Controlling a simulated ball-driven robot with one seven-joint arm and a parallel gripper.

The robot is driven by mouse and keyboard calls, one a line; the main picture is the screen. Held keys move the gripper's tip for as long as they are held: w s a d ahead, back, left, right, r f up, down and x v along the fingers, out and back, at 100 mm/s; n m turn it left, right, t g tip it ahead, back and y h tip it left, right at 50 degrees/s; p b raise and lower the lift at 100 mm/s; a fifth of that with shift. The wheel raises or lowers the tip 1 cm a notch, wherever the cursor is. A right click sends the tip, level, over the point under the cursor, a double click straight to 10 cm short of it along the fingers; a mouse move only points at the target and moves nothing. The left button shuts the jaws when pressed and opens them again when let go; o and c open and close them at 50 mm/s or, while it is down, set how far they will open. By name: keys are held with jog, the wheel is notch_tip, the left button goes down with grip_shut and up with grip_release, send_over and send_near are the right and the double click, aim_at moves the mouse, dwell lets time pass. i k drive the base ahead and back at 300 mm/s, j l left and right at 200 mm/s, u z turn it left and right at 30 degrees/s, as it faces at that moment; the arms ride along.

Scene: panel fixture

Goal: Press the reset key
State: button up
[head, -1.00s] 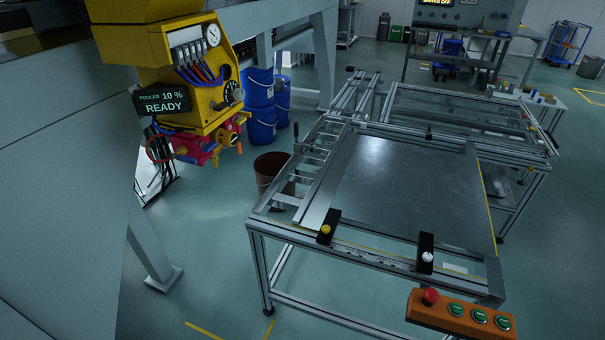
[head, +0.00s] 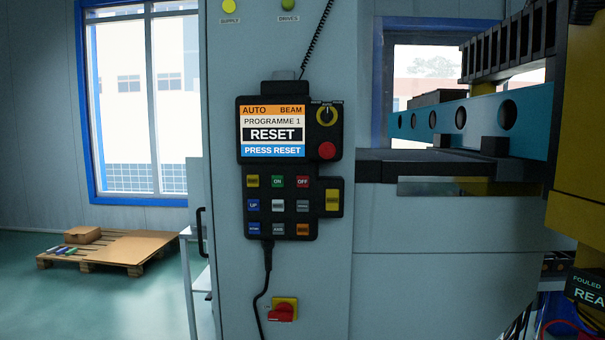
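A black control pendant (head: 246,207) hangs on the grey cabinet, in the middle of the head view. Its screen (head: 272,131) reads AUTO, BEAM, PROGRAMME 1, RESET and PRESS RESET. Below it is a keypad with rows of coloured keys: a green ON key (head: 277,181), a red OFF key (head: 303,181), a blue UP key (head: 253,205), and a blue key (head: 254,228) and orange key (head: 303,229) in the bottom row. A larger yellow key (head: 333,199) sits at the side. The small lettering is too blurred to tell which key is reset. My gripper is not in view.
A red stop button (head: 327,150) and a selector switch (head: 326,116) sit right of the screen. A red switch (head: 282,311) is low on the grey cabinet (head: 375,290). A teal beam (head: 475,126) juts out at right. A pallet (head: 105,250) lies on the floor at left.

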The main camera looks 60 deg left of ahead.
aim_at(252, 180)
jog(key=u, duration=1.55)
